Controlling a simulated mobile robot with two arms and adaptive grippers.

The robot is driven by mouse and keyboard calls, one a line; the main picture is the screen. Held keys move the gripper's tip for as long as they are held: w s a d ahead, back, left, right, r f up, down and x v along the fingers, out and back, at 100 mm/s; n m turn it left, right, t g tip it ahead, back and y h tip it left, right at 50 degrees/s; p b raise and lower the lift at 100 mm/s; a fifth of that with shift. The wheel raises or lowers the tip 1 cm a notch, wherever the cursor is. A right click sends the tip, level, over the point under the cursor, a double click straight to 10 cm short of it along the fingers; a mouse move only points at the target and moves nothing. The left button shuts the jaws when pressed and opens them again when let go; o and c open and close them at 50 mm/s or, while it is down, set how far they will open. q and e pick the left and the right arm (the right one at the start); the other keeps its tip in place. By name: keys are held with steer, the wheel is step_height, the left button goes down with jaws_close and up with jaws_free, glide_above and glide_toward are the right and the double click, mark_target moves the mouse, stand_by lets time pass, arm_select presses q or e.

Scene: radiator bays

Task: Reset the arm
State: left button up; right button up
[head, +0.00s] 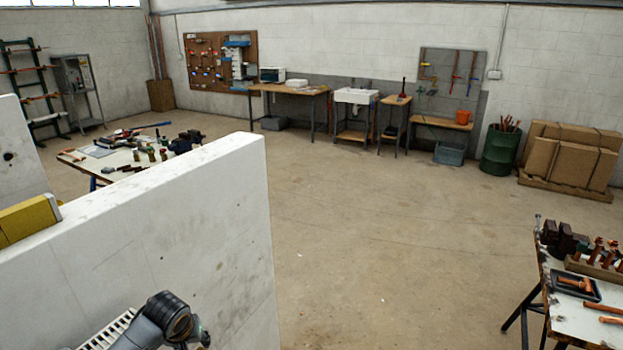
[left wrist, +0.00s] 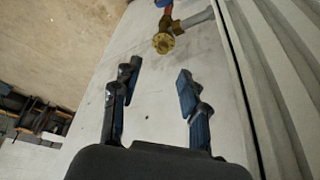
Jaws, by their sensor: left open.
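My left gripper (left wrist: 159,80) is open and empty in the left wrist view, its two dark fingers apart in front of a pale wall. A brass fitting (left wrist: 163,43) with a red part behind it lies beyond the fingertips, apart from them. In the head view part of my left arm shows low at the left, beside the white partition wall; its fingers cannot be made out there. A white radiator (head: 108,331) shows partly behind that arm. My right gripper is in neither view.
The white partition wall (head: 165,220) stands close at the left, with a yellow object (head: 28,218) on it. A cluttered workbench (head: 580,315) is at the lower right. A green drum (head: 500,150) stands at the back. The middle floor (head: 390,230) is clear.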

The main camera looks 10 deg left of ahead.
arm_select(q)
steer(key=s+d+f+m+h, duration=0.1)
steer(key=s+d+f+m, duration=0.1)
steer(key=s+d, duration=0.5)
steer(key=s+d+f+m+h, duration=0.1)
steer(key=s+d+f+m, duration=0.15)
steer(key=s+d, duration=0.45)
steer(key=s+r+m, duration=0.1)
steer(key=s+r, duration=0.2)
steer(key=s, duration=0.5)
steer(key=s+r+m, duration=0.1)
steer(key=s+r, duration=0.1)
steer(key=s, duration=0.5)
step_height(320, 180, down, 35)
steer(key=s+g+b, duration=0.2)
steer(key=b, duration=0.6)
steer(key=s+a+f+b, duration=0.1)
steer(key=s+f+b, duration=0.1)
steer(key=s+f, duration=0.6)
steer(key=s+a+f+g+b, duration=0.1)
steer(key=s+f+b, duration=0.2)
steer(key=s+f, duration=0.5)
step_height(320, 180, down, 5)
steer(key=shift+a+r, duration=0.2)
steer(key=shift+a, duration=0.05)
